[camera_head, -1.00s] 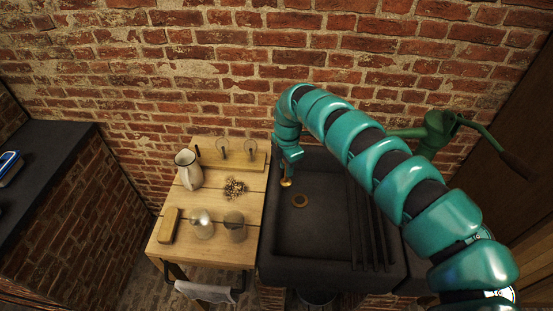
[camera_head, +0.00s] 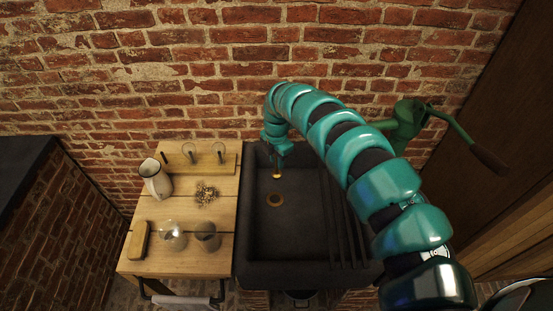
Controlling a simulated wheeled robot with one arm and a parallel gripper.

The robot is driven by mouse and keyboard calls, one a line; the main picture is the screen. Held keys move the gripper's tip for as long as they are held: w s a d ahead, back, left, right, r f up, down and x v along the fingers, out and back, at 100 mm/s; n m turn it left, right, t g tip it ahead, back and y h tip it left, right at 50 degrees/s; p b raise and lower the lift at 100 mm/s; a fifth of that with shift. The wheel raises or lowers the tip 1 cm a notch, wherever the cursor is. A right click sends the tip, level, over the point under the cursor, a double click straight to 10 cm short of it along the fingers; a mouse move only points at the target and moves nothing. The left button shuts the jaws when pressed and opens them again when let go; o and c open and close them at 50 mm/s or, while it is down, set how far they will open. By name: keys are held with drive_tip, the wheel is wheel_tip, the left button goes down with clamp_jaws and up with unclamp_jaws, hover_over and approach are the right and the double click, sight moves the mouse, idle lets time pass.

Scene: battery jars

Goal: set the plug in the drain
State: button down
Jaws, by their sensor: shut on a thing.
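My gripper (camera_head: 279,163) is at the end of the teal arm, over the back part of the dark sink (camera_head: 300,235). It is shut on the plug (camera_head: 277,176), a small brass-coloured piece that hangs below the fingers. The drain (camera_head: 275,200) is a brass ring in the sink floor. In the picture it lies just below the plug, with a dark gap between them. The plug is apart from the drain; its exact height over the sink floor is hard to tell. The fingers are small and partly hidden by the wrist.
A wooden table (camera_head: 170,262) stands left of the sink. It holds a white jug (camera_head: 156,180), glass jars (camera_head: 172,236), a heap of small pieces (camera_head: 206,194) and a wooden block (camera_head: 138,240). A green pump (camera_head: 408,122) stands right of the sink. Dark ribs run along the sink's right side.

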sight(274, 171)
drive_tip(key=shift+w+a+r, duration=0.15)
drive_tip(key=shift+a+r, duration=0.05)
drive_tip(key=shift+a, duration=0.15)
drive_tip(key=shift+w+n, duration=0.3)
drive_tip(key=shift+w, duration=0.2)
drive_tip(key=shift+s+f, duration=0.1)
drive_tip(key=shift+f, duration=0.05)
drive_tip(key=shift+f+b, duration=1.25)
drive_tip(key=shift+f, duration=1)
drive_tip(key=shift+f+b, duration=6.5)
drive_tip(key=shift+f, duration=0.15)
drive_tip(key=c, duration=1.1)
unclamp_jaws()
drive_tip(key=shift+o, duration=0.2)
